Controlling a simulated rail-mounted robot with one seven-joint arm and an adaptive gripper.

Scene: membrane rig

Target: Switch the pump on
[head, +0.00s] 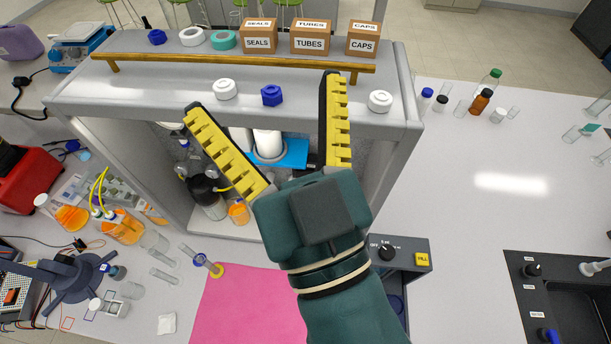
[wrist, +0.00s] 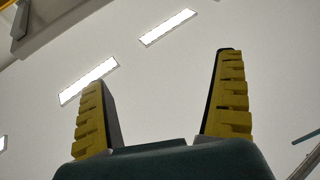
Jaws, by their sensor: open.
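A grey-blue control box (head: 412,268) stands on the bench, right of my wrist in the head view. My arm hides the box's left part. My gripper (head: 262,95) is open and empty, its yellow fingers spread in front of the shelf unit, above and left of the box.
The grey shelf unit (head: 405,113) carries white and blue caps and cardboard boxes (head: 310,38); bottles stand inside it. A pink mat (head: 250,305) lies in front. Glassware crowds the left. A black sink (head: 575,300) is at right. The white bench between is mostly clear.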

